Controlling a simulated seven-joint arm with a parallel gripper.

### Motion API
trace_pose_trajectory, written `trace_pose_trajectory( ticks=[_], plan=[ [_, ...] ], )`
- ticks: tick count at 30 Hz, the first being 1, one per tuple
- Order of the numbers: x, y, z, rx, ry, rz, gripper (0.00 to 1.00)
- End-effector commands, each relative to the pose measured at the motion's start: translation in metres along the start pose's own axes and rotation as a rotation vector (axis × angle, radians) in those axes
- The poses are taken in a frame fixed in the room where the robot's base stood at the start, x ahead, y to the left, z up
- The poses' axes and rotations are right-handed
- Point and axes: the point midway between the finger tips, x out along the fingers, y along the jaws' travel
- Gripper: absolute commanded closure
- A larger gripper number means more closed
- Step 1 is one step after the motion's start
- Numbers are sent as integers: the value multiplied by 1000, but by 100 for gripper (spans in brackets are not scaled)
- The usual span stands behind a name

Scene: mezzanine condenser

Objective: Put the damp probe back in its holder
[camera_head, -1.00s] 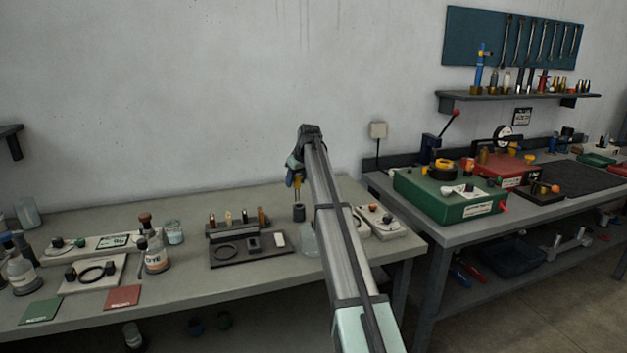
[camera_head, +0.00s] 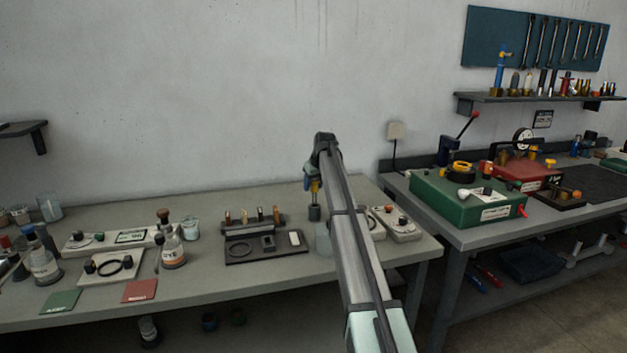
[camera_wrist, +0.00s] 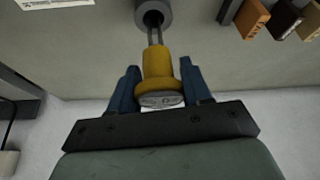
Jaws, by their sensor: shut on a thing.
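The damp probe (camera_wrist: 157,66) has a yellow handle and two thin metal pins. My gripper (camera_wrist: 159,78) is shut on its handle, with a blue finger on each side. A grey cylinder with a dark hole, apparently the holder (camera_wrist: 140,14), is at the pin ends in the wrist view. The pins overlap the hole; how deep they reach I cannot tell. My arm partly hides this area.
A dark tray (camera_head: 238,254) with a rack of several small pieces (camera_head: 252,225) stands left of the holder. Dye bottles (camera_head: 172,250) stand further left.

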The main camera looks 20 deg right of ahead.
Motion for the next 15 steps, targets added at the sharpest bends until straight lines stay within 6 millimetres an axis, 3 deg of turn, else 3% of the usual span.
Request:
trace_pose_trajectory(
  ticks=[15],
  plan=[
    [38,0,18,0,-1,-1,85]
  ],
)
